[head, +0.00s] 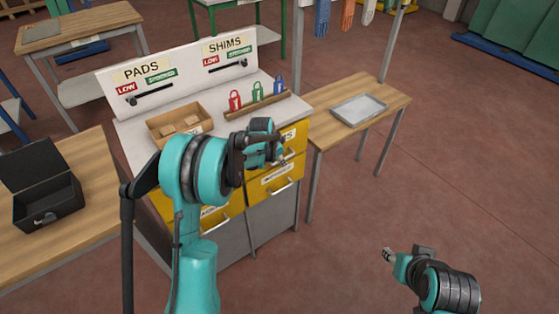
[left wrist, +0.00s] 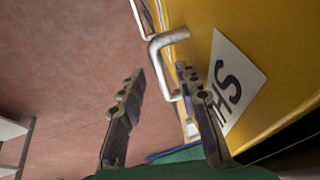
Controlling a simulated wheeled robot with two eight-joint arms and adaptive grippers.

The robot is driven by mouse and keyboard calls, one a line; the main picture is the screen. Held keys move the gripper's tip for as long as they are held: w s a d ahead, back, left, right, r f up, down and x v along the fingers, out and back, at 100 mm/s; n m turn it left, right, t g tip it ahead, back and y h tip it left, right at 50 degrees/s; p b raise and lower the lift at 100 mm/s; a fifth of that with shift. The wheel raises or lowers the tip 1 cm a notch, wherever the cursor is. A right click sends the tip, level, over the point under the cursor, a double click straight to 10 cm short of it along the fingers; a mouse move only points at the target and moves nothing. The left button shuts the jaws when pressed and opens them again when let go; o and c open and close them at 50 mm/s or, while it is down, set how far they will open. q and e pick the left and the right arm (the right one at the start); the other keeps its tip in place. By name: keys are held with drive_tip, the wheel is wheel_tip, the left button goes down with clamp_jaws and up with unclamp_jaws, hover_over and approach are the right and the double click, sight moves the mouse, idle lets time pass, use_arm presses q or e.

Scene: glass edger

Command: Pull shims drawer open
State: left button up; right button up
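The yellow shims drawer (head: 297,132) is at the upper right of the cabinet front, partly hidden by my left gripper. Its white label, partly readable, and its yellow front (left wrist: 275,35) fill the right of the left wrist view. Its silver bar handle (left wrist: 157,60) stands out from the front. My left gripper (left wrist: 158,85) is open, with the handle at the gap between its fingertips. One finger is beside the drawer front; contact is unclear. In the head view the left gripper (head: 281,153) is at the drawer. My right gripper (head: 387,254) is over bare floor, far from the cabinet.
A lower yellow drawer (head: 277,182) is below. On the cabinet top are a cardboard box (head: 180,125) and a wooden rack (head: 257,106) with coloured tags. A side table (head: 330,98) with a grey tray (head: 359,108) stands right. A black case (head: 47,200) sits left. Floor before the cabinet is clear.

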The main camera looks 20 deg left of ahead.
use_arm(q)
drive_tip(key=shift+f, duration=0.1)
clamp_jaws()
drive_tip(key=s+d, duration=0.8)
drive_tip(key=d, duration=0.2)
drive_tip(key=s+d, duration=0.8)
drive_tip(key=d, duration=0.3)
drive_tip(key=shift+s+d+b, duration=0.15)
drive_tip(key=shift+s+b, duration=0.1)
drive_tip(key=shift+b, duration=0.15)
unclamp_jaws()
drive_tip(key=v, duration=1.2)
